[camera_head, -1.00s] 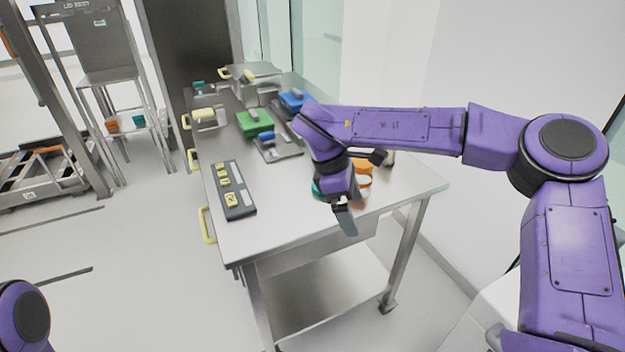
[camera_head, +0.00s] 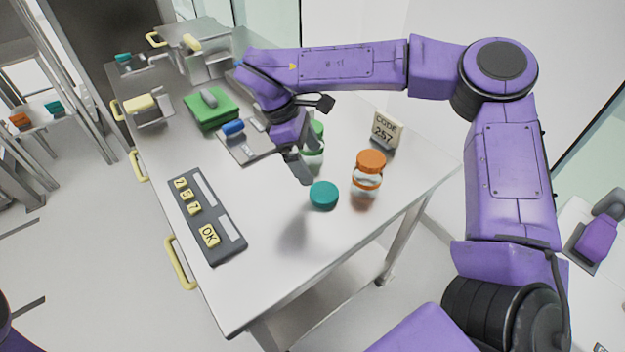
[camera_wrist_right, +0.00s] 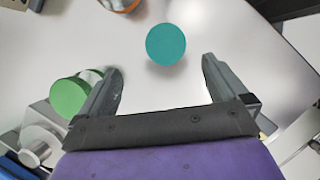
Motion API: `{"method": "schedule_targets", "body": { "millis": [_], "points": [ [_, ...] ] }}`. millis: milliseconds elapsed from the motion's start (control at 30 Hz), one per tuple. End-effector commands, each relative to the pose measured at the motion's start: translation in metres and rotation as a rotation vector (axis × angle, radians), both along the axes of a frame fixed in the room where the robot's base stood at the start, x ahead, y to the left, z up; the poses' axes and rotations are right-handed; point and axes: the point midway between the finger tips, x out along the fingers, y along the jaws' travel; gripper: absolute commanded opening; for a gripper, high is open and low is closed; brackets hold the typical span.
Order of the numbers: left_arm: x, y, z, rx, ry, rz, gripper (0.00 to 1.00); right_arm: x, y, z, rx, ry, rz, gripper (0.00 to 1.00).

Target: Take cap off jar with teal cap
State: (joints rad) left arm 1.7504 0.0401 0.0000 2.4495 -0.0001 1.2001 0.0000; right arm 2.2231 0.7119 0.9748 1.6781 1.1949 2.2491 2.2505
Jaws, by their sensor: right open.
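The teal cap (camera_head: 323,194) is near the front right of the table in the head view. No glass jar body shows clearly beneath it. In the right wrist view it is a round teal disc (camera_wrist_right: 166,44), just beyond the fingertips and roughly centred between them. My right gripper (camera_head: 304,172) is open and empty, pointing down just behind and left of the cap, apart from it. Both fingers show in the right wrist view (camera_wrist_right: 163,75). My left gripper is not in view.
A jar with an orange cap (camera_head: 369,170) stands right of the teal cap. A green-capped jar (camera_head: 314,148) is partly hidden behind my right gripper. A "CODE 257" sign (camera_head: 385,130) stands behind. A keypad (camera_head: 207,218) lies left; table (camera_head: 265,215) between is clear.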

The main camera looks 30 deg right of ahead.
Motion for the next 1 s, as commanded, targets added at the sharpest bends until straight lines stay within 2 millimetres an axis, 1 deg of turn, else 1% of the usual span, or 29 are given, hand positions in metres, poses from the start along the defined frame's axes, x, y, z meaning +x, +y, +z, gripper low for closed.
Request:
{"method": "schedule_targets", "body": {
  "millis": [100, 233, 333, 433, 500, 600, 800, 867, 900, 967, 1000],
  "points": [
    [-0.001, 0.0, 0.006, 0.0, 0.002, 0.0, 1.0, -0.005, -0.004, -0.021, 0.002, 0.007, 0.007, 1.0],
    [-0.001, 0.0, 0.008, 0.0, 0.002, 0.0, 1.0, -0.006, -0.006, -0.036, 0.002, 0.005, 0.01, 1.0],
    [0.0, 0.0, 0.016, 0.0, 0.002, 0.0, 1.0, -0.009, -0.008, -0.049, 0.001, 0.008, 0.011, 1.0],
    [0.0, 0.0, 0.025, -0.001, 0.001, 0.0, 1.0, -0.014, -0.012, -0.067, 0.003, 0.011, 0.01, 1.0],
    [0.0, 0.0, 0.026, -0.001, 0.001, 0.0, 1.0, -0.016, -0.016, -0.078, 0.002, 0.007, 0.009, 1.0],
    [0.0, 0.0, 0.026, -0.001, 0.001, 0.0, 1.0, -0.018, -0.019, -0.087, 0.002, 0.005, 0.007, 1.0],
    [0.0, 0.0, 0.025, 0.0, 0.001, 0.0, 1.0, -0.018, -0.019, -0.088, 0.001, 0.003, 0.006, 1.0],
    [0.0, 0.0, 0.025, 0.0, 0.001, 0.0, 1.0, -0.018, -0.019, -0.088, 0.001, 0.003, 0.006, 0.8],
    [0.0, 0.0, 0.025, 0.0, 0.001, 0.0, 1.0, -0.019, -0.019, -0.088, 0.001, 0.003, 0.006, 0.67],
    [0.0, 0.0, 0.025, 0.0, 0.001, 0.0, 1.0, -0.019, -0.019, -0.088, 0.002, 0.003, 0.006, 0.48],
    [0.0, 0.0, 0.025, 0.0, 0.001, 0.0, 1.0, -0.019, -0.019, -0.088, 0.002, 0.003, 0.006, 0.44]
  ]
}}
